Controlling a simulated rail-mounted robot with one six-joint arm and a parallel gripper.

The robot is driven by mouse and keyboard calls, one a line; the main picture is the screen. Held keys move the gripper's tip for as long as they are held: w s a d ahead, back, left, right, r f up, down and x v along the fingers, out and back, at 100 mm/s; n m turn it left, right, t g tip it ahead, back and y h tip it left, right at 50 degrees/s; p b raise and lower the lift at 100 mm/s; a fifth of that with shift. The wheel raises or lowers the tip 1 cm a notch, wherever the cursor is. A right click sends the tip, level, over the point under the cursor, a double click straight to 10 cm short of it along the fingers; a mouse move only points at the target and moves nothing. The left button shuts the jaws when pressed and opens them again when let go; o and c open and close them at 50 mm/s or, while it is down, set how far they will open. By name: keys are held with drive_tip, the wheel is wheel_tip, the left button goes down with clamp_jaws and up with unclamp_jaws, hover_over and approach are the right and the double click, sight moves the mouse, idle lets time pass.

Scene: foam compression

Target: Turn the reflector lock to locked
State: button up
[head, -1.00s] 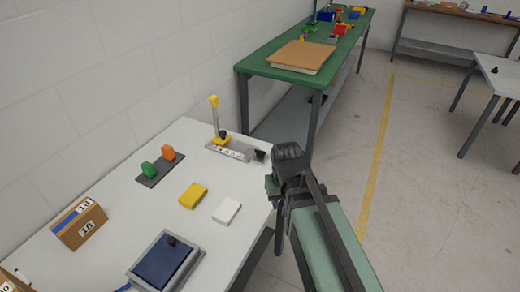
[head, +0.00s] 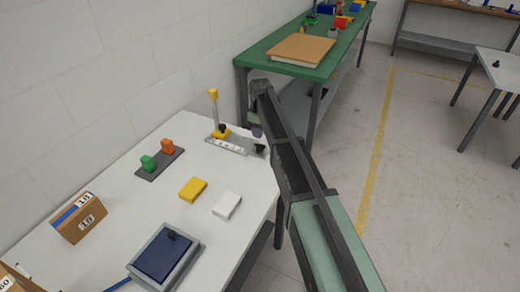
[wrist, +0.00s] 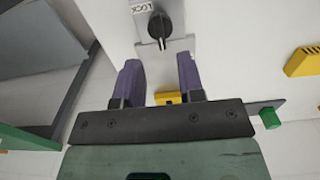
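The reflector lock is a black knob (wrist: 160,27) on a grey plate, with a pointer ridge and a white label reading LOCK (wrist: 143,7) beside it in the wrist view. In the head view a black knob (head: 260,148) sits at the right end of the grey rail base (head: 226,145). My gripper (wrist: 159,62) is open, its two purple fingers apart and empty. The knob lies beyond the fingertips, roughly centred between them. In the head view my gripper (head: 257,131) is mostly hidden by my arm, close to the knob.
A yellow-topped post (head: 213,110) stands on the rail's yellow carriage (head: 220,132). A plate with green and orange blocks (head: 160,163), a yellow block (head: 193,189) and a white block (head: 227,205) lie on the white table. A green table (head: 262,68) stands behind.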

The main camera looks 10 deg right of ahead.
sight(260, 147)
wheel_tip(260, 147, down, 6)
drive_tip(key=b, duration=0.4)
drive_tip(key=shift+f+b, duration=0.25)
drive_tip(key=shift+b, duration=0.1)
drive_tip(key=shift+r, duration=0.1)
drive_tip(key=shift+r, duration=0.1)
drive_tip(key=shift+c, duration=0.5)
clamp_jaws()
